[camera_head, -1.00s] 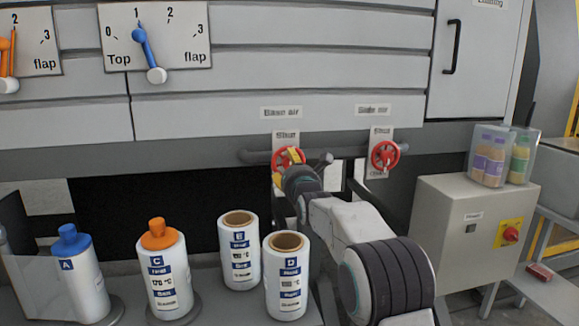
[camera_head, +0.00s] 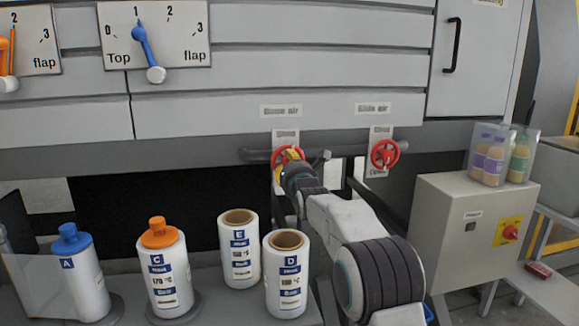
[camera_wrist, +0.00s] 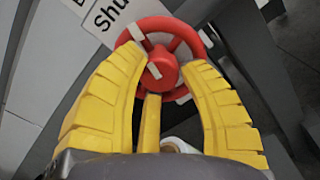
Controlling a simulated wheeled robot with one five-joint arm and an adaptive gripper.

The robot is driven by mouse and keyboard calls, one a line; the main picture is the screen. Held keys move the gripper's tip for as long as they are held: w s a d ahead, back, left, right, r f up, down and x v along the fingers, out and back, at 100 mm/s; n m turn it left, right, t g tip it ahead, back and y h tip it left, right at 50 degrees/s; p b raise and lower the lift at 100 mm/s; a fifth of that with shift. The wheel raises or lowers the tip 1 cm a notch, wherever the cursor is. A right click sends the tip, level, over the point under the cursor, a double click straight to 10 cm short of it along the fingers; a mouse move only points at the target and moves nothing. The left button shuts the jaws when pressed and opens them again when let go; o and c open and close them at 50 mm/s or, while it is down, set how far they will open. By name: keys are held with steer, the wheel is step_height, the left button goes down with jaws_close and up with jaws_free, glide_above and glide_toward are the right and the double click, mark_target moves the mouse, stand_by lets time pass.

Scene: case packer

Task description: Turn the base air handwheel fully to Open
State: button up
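The red base air handwheel (camera_head: 279,160) is under the "Base air" label on the machine front, partly hidden by my gripper. In the wrist view the wheel (camera_wrist: 137,30) faces me, with its round red hub (camera_wrist: 161,72) in the middle. A plate reading "Shut" (camera_wrist: 117,12) shows beside the wheel. The wheel's open mark is hidden in both views.
A second red handwheel, for side air (camera_head: 385,154), is to the right. A grey box with a red switch (camera_head: 452,232) stands further right. Bottles and rolls, including bottle C (camera_head: 165,280) and roll D (camera_head: 287,285), stand on the ledge in front. A grey pipe (camera_head: 345,151) runs behind the wheels.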

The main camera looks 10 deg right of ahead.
steer(key=shift+f, duration=0.1)
steer(key=c, duration=0.6)
